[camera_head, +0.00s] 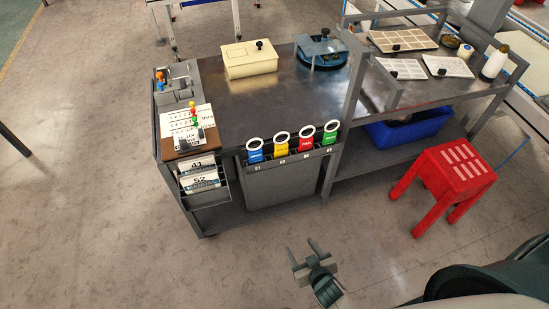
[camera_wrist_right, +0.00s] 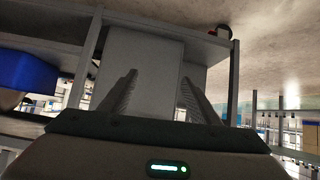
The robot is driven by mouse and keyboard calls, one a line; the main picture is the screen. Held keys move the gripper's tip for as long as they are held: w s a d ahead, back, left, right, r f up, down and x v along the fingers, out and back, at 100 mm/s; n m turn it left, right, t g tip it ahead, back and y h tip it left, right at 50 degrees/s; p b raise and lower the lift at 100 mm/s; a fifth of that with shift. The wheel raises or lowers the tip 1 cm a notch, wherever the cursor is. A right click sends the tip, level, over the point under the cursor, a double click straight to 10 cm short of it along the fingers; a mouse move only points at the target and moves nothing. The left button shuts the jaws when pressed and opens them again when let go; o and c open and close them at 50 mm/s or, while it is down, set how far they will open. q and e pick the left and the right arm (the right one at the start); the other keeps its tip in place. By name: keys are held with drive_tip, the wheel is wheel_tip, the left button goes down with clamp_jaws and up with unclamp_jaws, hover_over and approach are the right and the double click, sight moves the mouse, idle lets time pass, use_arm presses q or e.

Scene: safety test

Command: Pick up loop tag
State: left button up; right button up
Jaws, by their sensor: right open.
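Several loop tags with white rings hang in a row on the front edge of the dark workbench in the head view: a blue tag (camera_head: 255,156), a yellow tag (camera_head: 281,151), a red tag (camera_head: 307,144) and a green tag (camera_head: 330,138). My right gripper (camera_head: 303,247) is in front of the bench, below and apart from the tags, over the floor. It is open and empty. In the right wrist view its two fingers (camera_wrist_right: 158,98) stand apart before a grey panel (camera_wrist_right: 141,62). My left gripper is not in view.
A red stool (camera_head: 447,182) stands on the right, near a blue bin (camera_head: 409,128). Floor in front is clear.

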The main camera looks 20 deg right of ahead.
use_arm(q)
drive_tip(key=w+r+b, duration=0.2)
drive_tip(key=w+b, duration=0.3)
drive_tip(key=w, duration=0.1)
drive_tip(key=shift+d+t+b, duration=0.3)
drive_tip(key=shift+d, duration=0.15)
use_arm(e)
drive_tip(key=w+r+t, duration=0.3)
drive_tip(key=w+r, duration=0.1)
drive_tip(key=r, duration=0.8)
drive_tip(key=w+r+m+t, duration=0.1)
drive_tip(key=w+r+t, duration=0.3)
drive_tip(key=r, duration=0.9)
drive_tip(key=shift+d+r, duration=0.2)
drive_tip(key=shift+r, duration=0.05)
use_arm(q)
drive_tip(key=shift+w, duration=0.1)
use_arm(e)
drive_tip(key=shift+w, duration=0.15)
approach(282, 147)
drive_tip(key=w+p, duration=0.1)
drive_tip(key=w, duration=0.4)
drive_tip(key=shift+a+f+p, duration=0.15)
drive_tip(key=shift+p, duration=0.2)
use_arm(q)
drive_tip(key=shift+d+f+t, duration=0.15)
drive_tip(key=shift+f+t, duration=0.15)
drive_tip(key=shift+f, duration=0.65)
use_arm(e)
drive_tip(key=shift+w, duration=0.3)
